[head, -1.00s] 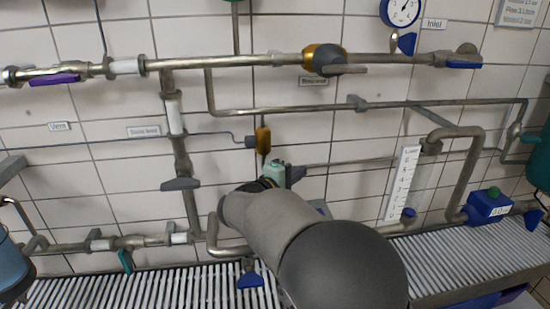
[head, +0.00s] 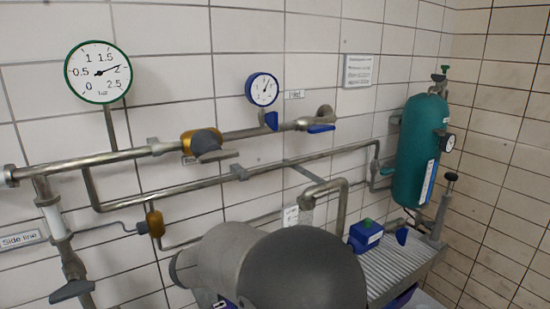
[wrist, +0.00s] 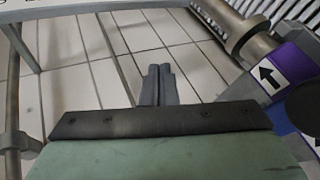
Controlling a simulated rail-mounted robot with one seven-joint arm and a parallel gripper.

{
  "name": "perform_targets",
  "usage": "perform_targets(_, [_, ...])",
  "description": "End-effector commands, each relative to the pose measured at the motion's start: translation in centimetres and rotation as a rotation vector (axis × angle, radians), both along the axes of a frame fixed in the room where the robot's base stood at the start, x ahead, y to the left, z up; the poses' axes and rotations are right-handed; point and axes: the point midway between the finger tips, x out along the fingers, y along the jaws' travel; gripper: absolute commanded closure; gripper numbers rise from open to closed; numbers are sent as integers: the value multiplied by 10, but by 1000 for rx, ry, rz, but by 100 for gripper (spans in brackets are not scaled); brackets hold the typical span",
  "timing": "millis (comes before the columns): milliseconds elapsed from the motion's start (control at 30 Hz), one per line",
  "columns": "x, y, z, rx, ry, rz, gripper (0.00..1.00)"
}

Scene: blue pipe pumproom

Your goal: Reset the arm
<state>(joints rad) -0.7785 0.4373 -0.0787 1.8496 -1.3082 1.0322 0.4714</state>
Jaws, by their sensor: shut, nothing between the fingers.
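My gripper (wrist: 158,85) shows in the wrist view with its two dark fingers together and nothing between them. It points over the pale tiled floor (wrist: 195,55) and touches nothing that I can see. In the head view my grey arm fills the bottom middle, in front of the lower pipes. The gripper itself is hidden there.
In the head view, pipes with a brass-coloured valve (head: 200,142) run along the tiled wall. A teal cylinder (head: 418,150) and a blue box (head: 366,235) stand at right. In the wrist view, a pipe (wrist: 258,45) and purple panel (wrist: 275,75) are close on the right.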

Motion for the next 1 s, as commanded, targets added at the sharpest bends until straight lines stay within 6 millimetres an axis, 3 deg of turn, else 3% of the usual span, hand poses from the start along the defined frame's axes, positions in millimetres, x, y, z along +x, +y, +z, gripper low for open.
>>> perform_targets(33, [-14,-31,7,51,43,-62,100])
perform_targets(167, [-59,-103,0,184,158,-244,100])
perform_targets(300, [-134,-180,-16,382,301,-498,100])
perform_targets(400, [-198,-213,-30,573,390,-672,100])
perform_targets(500, [-249,-222,-42,759,442,-801,100])
perform_targets(633, [-288,-219,-52,938,465,-896,100])
perform_targets(800, [-303,-214,-55,1030,472,-935,100])
perform_targets(1000, [-303,-213,-55,1032,475,-936,100])
